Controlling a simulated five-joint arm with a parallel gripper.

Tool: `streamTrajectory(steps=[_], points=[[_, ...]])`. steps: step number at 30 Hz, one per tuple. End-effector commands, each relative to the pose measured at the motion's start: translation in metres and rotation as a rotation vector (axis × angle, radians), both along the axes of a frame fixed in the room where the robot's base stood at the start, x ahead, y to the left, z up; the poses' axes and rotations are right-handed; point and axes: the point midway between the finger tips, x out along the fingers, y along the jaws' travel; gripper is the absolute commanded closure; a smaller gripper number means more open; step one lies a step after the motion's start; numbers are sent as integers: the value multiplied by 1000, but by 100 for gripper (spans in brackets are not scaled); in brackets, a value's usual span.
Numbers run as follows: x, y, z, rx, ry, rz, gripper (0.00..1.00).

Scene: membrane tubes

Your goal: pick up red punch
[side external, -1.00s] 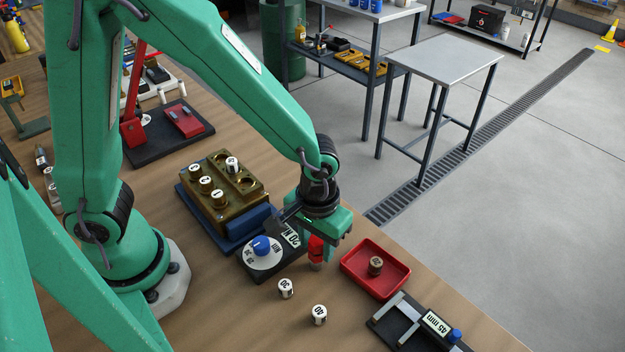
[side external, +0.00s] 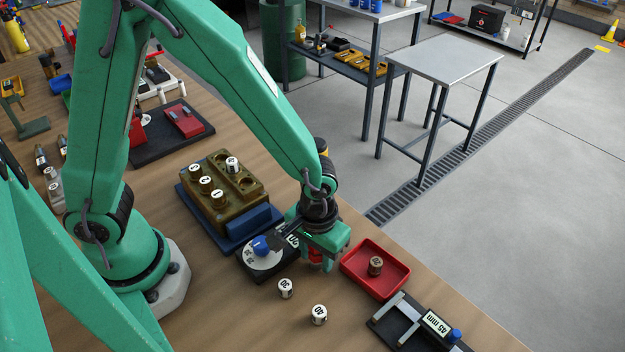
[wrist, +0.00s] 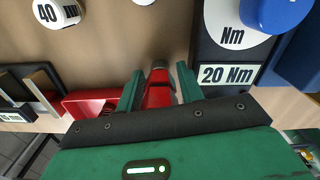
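The red punch (wrist: 159,92) stands upright on the bench, with a grey tip visible in the wrist view. My gripper (wrist: 160,84) is lowered around it, one green finger on each side. The fingers look open, with narrow gaps beside the punch's tip; contact with its red body cannot be made out. In the side view the punch (side external: 316,255) is mostly hidden between the fingers, below my gripper's green body (side external: 317,264).
A red tray (side external: 352,275) holding a brown cylinder is close on the right. The 20 Nm dial block (side external: 285,266) is close on the left. Two white numbered weights (side external: 286,288) (side external: 319,314) stand in front. A 45 mm gauge (side external: 410,325) lies front right.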

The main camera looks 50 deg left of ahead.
Motion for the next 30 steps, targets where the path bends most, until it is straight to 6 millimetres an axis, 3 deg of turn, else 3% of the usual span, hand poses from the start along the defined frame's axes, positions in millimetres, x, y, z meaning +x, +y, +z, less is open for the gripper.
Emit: streamTrajectory(steps=[1,5,6,20,30], points=[[0,0,0,0,0,0,72],[0,0,0,0,0,0,98],[0,0,0,-1,-1,0,100],[1,0,6,-2,-2,0,100],[1,-1,37,-3,-5,0,100]])
